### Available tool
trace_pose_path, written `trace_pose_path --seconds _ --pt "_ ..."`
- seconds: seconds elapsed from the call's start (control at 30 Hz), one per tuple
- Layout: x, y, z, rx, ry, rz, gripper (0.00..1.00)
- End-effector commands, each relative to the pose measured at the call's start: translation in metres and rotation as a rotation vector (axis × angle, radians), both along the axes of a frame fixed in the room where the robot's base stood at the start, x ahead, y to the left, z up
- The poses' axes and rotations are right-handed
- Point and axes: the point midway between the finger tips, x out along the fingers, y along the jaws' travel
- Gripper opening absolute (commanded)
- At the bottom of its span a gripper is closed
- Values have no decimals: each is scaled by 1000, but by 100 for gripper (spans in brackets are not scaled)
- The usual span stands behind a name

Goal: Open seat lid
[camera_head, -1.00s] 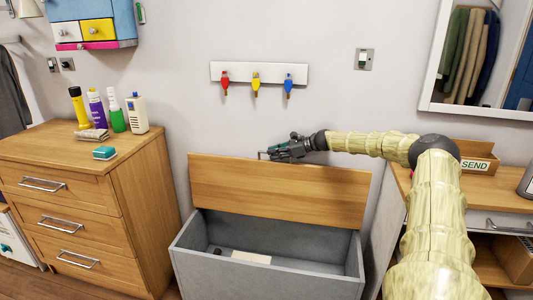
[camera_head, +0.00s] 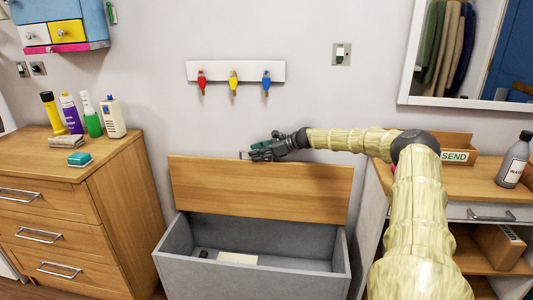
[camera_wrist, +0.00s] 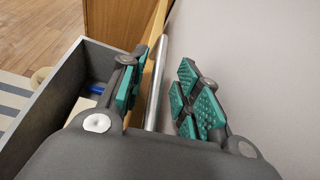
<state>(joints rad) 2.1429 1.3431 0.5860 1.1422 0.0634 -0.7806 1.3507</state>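The wooden seat lid (camera_head: 262,195) stands raised, nearly upright, at the back of the grey storage box (camera_head: 250,279). The box is open, and a pale flat item (camera_head: 238,258) and a small dark item lie inside. In the wrist view, my gripper's green-padded fingers (camera_wrist: 165,85) are apart. A silver bar (camera_wrist: 157,85) runs between them beside the wooden lid edge (camera_wrist: 137,100). The left finger is close to the lid; contact is unclear.
A drawer chest (camera_head: 70,215) with bottles stands left of the box. A desk (camera_head: 470,180) with a SEND box (camera_head: 456,156) stands at the right. A hook rail (camera_head: 236,71) hangs on the wall above the lid.

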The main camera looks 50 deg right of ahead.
Motion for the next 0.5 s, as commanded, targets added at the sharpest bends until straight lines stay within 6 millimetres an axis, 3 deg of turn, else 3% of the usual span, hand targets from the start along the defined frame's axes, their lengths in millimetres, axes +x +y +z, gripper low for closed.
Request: trace_pose_path --seconds 0.5 --pt "-30 -10 26 -14 -11 -3 32"
